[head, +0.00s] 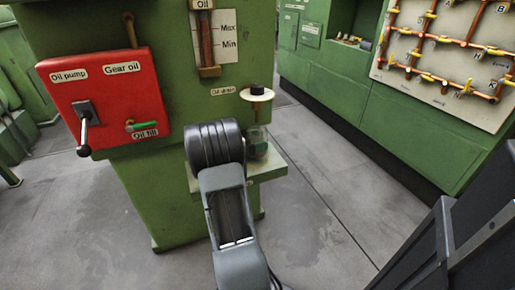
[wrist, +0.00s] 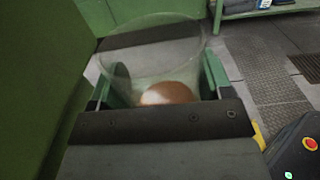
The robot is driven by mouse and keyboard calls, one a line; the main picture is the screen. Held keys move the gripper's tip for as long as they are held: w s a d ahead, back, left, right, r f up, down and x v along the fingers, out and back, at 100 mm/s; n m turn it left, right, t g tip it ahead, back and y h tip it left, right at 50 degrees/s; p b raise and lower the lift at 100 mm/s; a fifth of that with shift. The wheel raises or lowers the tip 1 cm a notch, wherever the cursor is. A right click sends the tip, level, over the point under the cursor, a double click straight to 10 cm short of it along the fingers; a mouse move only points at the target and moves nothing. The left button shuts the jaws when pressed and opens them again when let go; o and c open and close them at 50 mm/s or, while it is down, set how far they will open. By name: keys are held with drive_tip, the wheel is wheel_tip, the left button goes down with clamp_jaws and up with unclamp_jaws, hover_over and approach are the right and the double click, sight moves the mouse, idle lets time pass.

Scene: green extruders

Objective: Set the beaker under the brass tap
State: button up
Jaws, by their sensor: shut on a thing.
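The clear beaker (wrist: 150,52) stands between the two green fingers of my gripper (wrist: 158,78) in the wrist view. My gripper is shut on it. A copper-coloured round patch shows through the glass low down; I cannot tell what it is. In the head view the beaker (head: 257,138) shows just right of my dark arm link, over the small green shelf (head: 268,169). The tap (head: 257,93), with a pale disc, black knob and brass stem, is on the green machine above the beaker. My arm hides most of the gripper; I cannot tell whether the beaker touches the shelf.
A red panel (head: 111,99) with a black lever (head: 85,128) juts from the machine on the left. An oil gauge (head: 208,42) is above my arm. A board of copper pipes (head: 448,60) is at the right. The grey floor between is clear.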

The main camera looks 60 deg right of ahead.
drive_tip(key=shift+f+b, duration=0.4)
drive_tip(key=shift+f, duration=0.85)
drive_tip(key=shift+f, duration=0.15)
drive_tip(key=o, duration=1)
drive_tip(key=shift+w+a+r, duration=0.25)
drive_tip(key=shift+a, duration=0.05)
drive_tip(key=p+v, duration=0.3)
drive_tip(key=v, duration=0.8)
drive_tip(key=shift+w+a+f+p, duration=0.1)
drive_tip(key=shift+a+p, duration=0.05)
drive_tip(key=shift+p, duration=0.2)
